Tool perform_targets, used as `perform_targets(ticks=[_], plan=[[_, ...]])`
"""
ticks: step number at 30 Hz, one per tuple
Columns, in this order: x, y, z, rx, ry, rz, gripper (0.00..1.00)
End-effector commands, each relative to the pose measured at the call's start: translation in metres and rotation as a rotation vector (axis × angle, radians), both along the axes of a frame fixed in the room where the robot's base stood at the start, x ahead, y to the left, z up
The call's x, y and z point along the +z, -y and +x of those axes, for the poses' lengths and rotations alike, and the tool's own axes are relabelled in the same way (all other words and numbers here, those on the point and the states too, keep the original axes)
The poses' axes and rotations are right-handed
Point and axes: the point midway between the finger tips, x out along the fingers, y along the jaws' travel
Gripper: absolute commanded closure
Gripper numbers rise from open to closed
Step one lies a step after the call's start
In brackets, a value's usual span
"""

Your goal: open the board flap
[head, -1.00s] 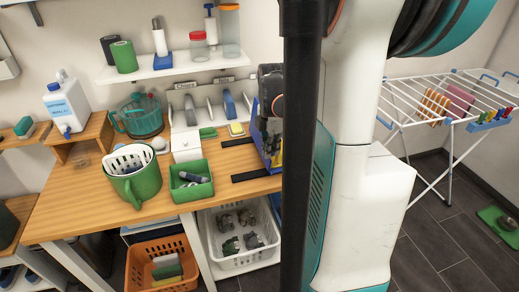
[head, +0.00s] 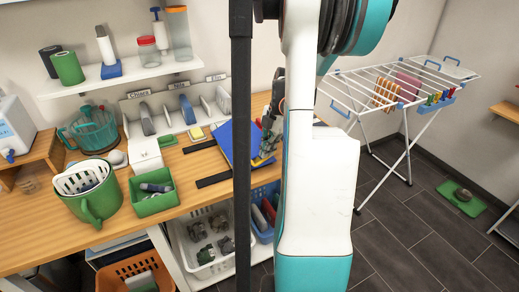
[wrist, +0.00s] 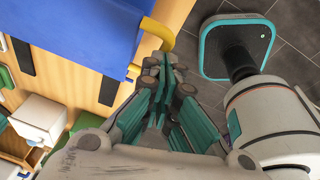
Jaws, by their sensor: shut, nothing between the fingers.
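The blue board (head: 225,145) lies at the right end of the wooden worktop in the head view, partly hidden behind my dark column. The wrist view shows it as a large blue panel (wrist: 85,25) at the top left, with a yellow strip (wrist: 158,34) at its right corner. My gripper (wrist: 166,62) is shut and empty. Its fingertips are close to the yellow strip and the board's right edge; whether they touch cannot be told. In the head view my gripper (head: 268,128) is partly hidden beside the column.
Dark strips (head: 213,180) lie left of the board. A green bin (head: 155,203), green mug (head: 98,205) and white box (head: 145,155) stand further left. White and blue baskets (head: 262,215) sit below. A drying rack (head: 405,95) stands right; dark floor there is largely open.

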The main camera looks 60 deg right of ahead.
Motion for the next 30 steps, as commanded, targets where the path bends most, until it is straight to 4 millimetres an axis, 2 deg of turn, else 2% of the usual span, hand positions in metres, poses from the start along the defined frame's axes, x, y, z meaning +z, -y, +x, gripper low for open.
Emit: perform_targets(ticks=[3,12,30], plan=[[-0.011,0.007,-0.004,0.000,0.000,0.000,1.00],[-0.026,0.017,-0.010,0.000,0.000,0.000,1.00],[-0.031,0.019,-0.012,0.000,-0.001,-0.001,1.00]])
